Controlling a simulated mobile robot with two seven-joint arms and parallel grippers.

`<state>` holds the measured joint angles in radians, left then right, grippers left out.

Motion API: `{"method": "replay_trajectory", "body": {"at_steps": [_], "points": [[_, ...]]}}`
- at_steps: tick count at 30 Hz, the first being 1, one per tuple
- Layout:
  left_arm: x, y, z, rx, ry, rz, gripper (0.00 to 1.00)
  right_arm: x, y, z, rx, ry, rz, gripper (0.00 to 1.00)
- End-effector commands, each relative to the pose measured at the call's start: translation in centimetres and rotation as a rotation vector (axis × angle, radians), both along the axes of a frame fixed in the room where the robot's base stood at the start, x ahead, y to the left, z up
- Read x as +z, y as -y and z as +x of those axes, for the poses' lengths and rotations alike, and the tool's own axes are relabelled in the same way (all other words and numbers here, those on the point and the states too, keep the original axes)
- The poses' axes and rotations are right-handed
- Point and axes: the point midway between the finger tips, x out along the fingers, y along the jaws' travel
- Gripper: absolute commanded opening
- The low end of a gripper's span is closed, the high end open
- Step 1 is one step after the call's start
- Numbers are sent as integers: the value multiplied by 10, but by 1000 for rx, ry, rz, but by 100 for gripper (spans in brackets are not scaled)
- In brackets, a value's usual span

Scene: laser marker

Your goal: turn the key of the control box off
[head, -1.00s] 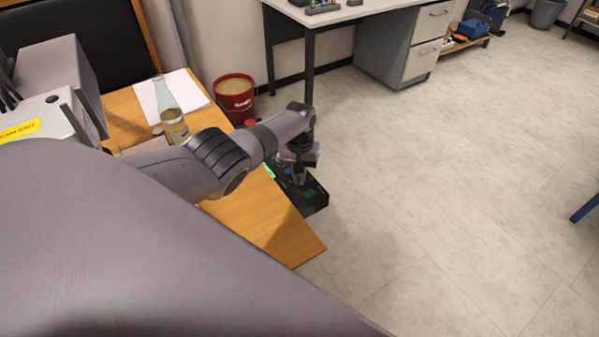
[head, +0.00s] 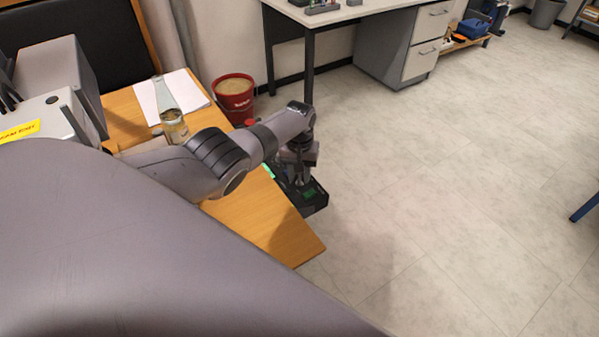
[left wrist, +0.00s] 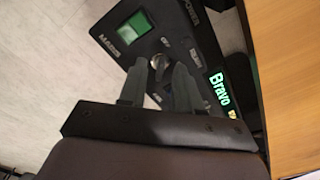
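The round silver key switch (left wrist: 160,61) lies between my left fingertips. My left gripper (left wrist: 161,66) is open over the panel, one finger on each side of the switch; I cannot tell whether they touch it. It also shows in the head view (head: 301,181). My right gripper is not in view.
A red bucket (head: 234,101) stands behind. A white desk (head: 335,14) with drawers is at the back.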

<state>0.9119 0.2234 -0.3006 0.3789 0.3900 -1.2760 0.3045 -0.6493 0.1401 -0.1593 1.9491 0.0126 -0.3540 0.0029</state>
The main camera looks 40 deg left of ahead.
Motion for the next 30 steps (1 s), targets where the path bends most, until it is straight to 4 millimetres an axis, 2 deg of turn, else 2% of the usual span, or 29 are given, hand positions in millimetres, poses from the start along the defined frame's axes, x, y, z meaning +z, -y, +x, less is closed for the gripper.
{"method": "replay_trajectory", "body": {"at_steps": [9, 15, 30], "points": [[45, 0, 0, 0, 2, 0, 33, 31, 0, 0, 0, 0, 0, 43], [64, 0, 0, 1, 2, 0, 33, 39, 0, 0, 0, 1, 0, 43], [70, 0, 0, 1, 1, -1, 33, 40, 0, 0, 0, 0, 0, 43]]}}
